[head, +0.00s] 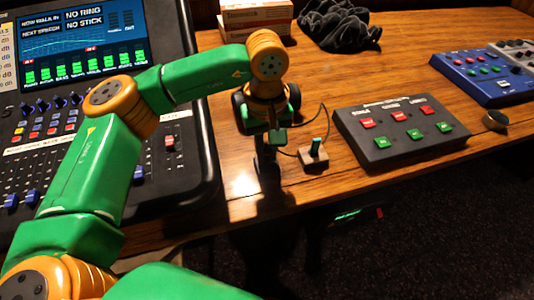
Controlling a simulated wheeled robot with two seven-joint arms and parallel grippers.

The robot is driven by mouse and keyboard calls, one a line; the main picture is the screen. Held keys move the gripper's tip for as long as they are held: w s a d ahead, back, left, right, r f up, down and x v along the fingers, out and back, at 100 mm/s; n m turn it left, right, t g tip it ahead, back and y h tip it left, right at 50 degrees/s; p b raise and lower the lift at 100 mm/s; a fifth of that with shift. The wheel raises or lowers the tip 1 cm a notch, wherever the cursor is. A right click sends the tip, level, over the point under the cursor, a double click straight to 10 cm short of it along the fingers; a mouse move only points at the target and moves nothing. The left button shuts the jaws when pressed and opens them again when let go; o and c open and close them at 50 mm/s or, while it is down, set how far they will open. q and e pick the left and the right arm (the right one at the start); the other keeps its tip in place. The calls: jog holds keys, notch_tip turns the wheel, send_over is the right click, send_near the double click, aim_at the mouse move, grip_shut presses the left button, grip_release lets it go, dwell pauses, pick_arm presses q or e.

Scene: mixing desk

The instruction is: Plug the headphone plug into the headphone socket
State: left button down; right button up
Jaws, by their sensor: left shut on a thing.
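My left gripper (268,155) points down over the desk near its front edge, left of a small wooden block (313,158). It is shut on a small dark thing, most likely the headphone plug, which the fingers largely hide. A thin black cable (327,122) loops from behind the gripper past the block, and part of it runs close to the fingers. A short teal piece stands up from the block. Dark round shapes, perhaps headphone cups (240,108), show behind my wrist. I cannot make out the headphone socket for certain. My right gripper is not in view.
A dark box with red and green buttons (398,131) stands right of the block. A unit with a green display (347,215) and red light sits below the desk's front edge. The mixing console (177,185) is at left. A blue box (487,75) and black cloth (340,28) lie farther back.

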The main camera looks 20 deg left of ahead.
aim_at(267, 148)
pick_arm(q)
jog(key=shift+r, duration=0.1)
dwell(0.6)
jog(key=shift+r+p, duration=2.4)
jog(key=shift+r, duration=0.55)
